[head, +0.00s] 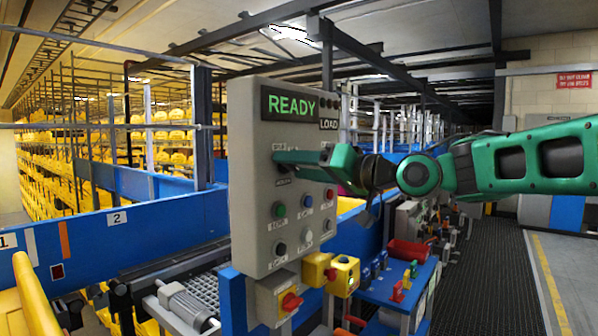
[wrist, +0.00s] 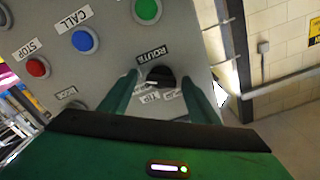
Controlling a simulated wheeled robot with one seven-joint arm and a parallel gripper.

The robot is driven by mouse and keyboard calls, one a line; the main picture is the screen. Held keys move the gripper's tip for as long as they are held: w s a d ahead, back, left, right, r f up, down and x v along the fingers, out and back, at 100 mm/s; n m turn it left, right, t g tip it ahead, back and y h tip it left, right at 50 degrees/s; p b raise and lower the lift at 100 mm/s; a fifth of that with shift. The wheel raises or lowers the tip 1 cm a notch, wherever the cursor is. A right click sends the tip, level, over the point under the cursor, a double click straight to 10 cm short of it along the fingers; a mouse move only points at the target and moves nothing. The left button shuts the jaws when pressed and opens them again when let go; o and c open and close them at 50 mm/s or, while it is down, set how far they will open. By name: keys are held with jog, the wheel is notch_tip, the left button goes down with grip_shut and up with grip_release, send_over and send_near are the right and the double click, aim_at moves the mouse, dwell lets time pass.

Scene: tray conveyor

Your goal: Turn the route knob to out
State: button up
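The route knob (wrist: 160,77) is a small black round knob on the grey control panel (head: 252,225), under a label reading ROUTE, upside down in the wrist view. A white mark on it points toward the left of the wrist view. Small labels beside it are too blurred to read surely. My green gripper (head: 279,161) is at the panel, its fingers on either side of the knob. A narrow gap shows at each side in the wrist view, so the gripper is open around it. In the head view the fingers hide the knob.
The panel's screen (head: 290,105) reads READY. Below my gripper are a green button (head: 279,210), a blue button (head: 306,201), a red button (head: 329,194) and other controls. Yellow boxes with red knobs (head: 291,302) hang lower. A blue-sided conveyor (head: 170,220) lies left.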

jog(key=shift+s+d, duration=0.1)
jog(key=v, duration=1)
jog(key=shift+d, duration=0.2)
jog(key=shift+s, duration=0.1)
jog(key=s+d+f+m+g+h, duration=0.25)
jog(key=d+f+h, duration=0.35)
jog(key=d+f, duration=0.5)
jog(key=s+d+f+m+g+h, duration=0.1)
jog(key=s+d+f+m+h, duration=0.3)
jog(key=d+f, duration=0.7)
jog(key=s+d+f+m+g+h, duration=0.2)
jog(key=s+d+f+g, duration=0.2)
jog(key=s+f, duration=0.3)
jog(key=s+d+f+m+g+h, duration=0.2)
jog(key=s+d+f, duration=0.3)
jog(key=s, duration=1.1)
notch_tip(320, 180, down, 3)
jog(key=shift+s+d+g, duration=0.3)
jog(key=shift+g, duration=0.55)
